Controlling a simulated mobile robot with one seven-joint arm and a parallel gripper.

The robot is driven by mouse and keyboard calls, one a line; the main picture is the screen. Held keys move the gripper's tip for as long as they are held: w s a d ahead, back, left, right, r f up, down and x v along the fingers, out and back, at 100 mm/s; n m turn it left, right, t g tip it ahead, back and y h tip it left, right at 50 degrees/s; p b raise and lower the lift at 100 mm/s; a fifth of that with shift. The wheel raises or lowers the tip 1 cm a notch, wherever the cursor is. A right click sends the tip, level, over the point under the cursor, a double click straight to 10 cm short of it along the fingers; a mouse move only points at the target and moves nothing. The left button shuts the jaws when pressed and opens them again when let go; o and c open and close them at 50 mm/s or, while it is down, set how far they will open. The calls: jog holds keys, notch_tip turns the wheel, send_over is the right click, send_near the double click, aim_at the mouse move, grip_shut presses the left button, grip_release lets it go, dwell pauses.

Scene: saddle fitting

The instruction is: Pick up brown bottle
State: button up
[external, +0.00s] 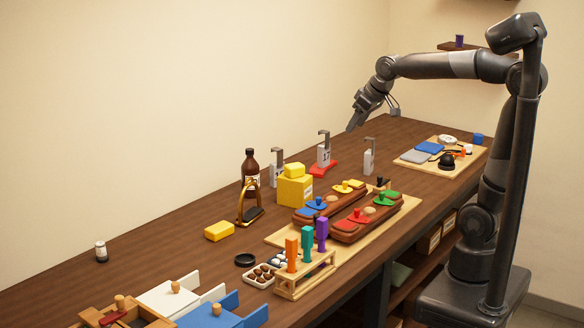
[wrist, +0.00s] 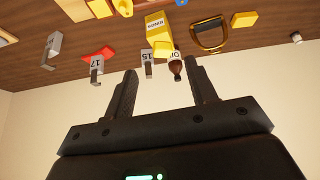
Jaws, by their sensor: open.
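The brown bottle (external: 251,168) stands upright on the long wooden bench near the wall, behind a gold-framed stand (external: 243,207). It has a dark neck and a pale label. In the wrist view the bottle (wrist: 175,67) appears small and distant, beyond and between my fingers, close to the right one. My gripper (external: 352,125) is raised above the far part of the bench, well to the right of the bottle and apart from it. In the wrist view my gripper (wrist: 160,75) has its two fingers spread, with nothing held between them.
A yellow box (external: 295,190) and grey metal dispensers, one numbered 17 (external: 323,155), stand right of the bottle. A yellow block (external: 219,231) lies to its front left. Trays of coloured parts (external: 345,210) fill the bench front. The bench left of the bottle is mostly clear.

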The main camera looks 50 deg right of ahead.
jog(key=w+a, duration=0.1)
jog(key=w, duration=1.6)
jog(key=n, duration=0.1)
send_near(251, 149)
jog(key=shift+y, duration=0.4)
jog(key=x, duration=0.5)
jog(key=shift+f, duration=0.15)
jog(key=shift+x, duration=2.75)
jog(key=shift+d, duration=0.1)
grip_shut()
